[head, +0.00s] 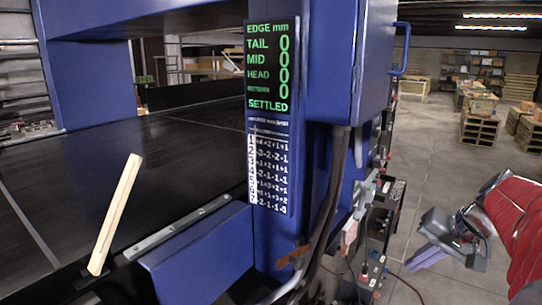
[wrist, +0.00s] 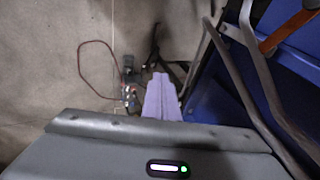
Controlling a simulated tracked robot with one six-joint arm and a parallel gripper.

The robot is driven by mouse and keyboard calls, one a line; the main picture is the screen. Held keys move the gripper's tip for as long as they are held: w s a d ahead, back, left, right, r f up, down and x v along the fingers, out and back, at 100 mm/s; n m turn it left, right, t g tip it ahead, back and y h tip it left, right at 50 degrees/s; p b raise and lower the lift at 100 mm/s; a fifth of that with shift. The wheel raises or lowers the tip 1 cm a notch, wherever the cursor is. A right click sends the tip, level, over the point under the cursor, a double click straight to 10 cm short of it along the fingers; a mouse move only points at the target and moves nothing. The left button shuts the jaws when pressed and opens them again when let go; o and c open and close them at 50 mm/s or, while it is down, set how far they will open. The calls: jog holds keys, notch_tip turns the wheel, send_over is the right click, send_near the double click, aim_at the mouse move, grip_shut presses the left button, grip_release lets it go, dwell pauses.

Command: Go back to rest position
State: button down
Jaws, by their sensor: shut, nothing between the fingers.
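My gripper (head: 427,255) is at the right of the head view, at the end of my red-sleeved arm. Its lilac fingers are together with nothing between them, and they point down and left. The fingers also show in the wrist view (wrist: 161,97), over the grey floor. The gripper is apart from the blue machine (head: 281,235) and to the right of it.
A black conveyor belt (head: 170,165) runs through the blue machine at left, with a pale wooden stick (head: 115,213) standing tilted at its near edge. A display (head: 267,68) reads SETTLED. Cables and dark boxes (head: 381,225) stand between machine and gripper. Pallets (head: 480,128) stand far off.

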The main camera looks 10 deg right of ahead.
jog(key=s+a+f+n, duration=0.1)
jog(key=s+a+n, duration=0.2)
jog(key=a, duration=0.6)
jog(key=s+a+f+n+h, duration=0.1)
jog(key=s+a+n, duration=0.2)
jog(key=a, duration=0.6)
jog(key=s+a+f+n, duration=0.2)
jog(key=s+a+n, duration=0.1)
jog(key=a, duration=0.7)
jog(key=shift+s, duration=0.3)
jog(key=shift+d, duration=0.1)
